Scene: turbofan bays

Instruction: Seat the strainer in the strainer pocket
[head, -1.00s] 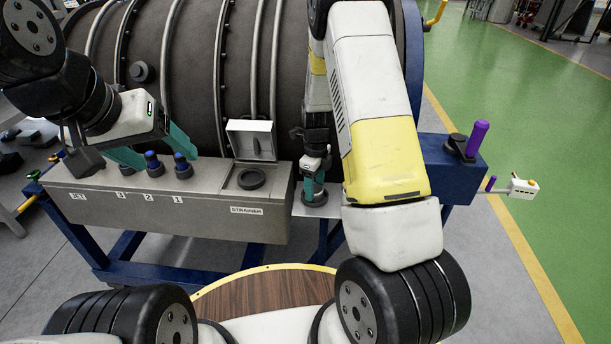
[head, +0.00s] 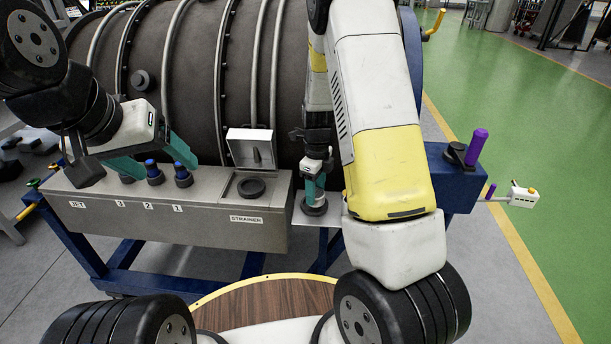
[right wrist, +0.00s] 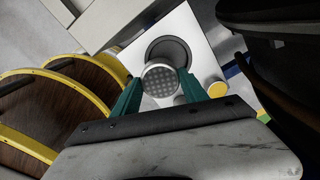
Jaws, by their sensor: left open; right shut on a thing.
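The strainer (right wrist: 160,79) shows in the right wrist view as a round grey mesh disc between the green fingertips. My right gripper (right wrist: 157,88) is shut on it. In the head view this gripper (head: 314,190) is low over a small pale plate, and its fingers hide most of the strainer. The strainer pocket (head: 251,188) is a dark round ring in the grey bench top, behind the STRAINER label, left of my right gripper. Its hinged lid (head: 250,148) stands open. My left gripper (head: 152,160) is open, near the blue-topped plugs, with no visible hold on anything.
Several blue-topped plugs (head: 153,172) stand on the grey bench (head: 165,222) at left. The pale plate (head: 332,222) has a dark round ring (right wrist: 170,50). The large ribbed engine casing (head: 190,80) rises behind. A purple handle (head: 477,147) stands at right on the blue frame.

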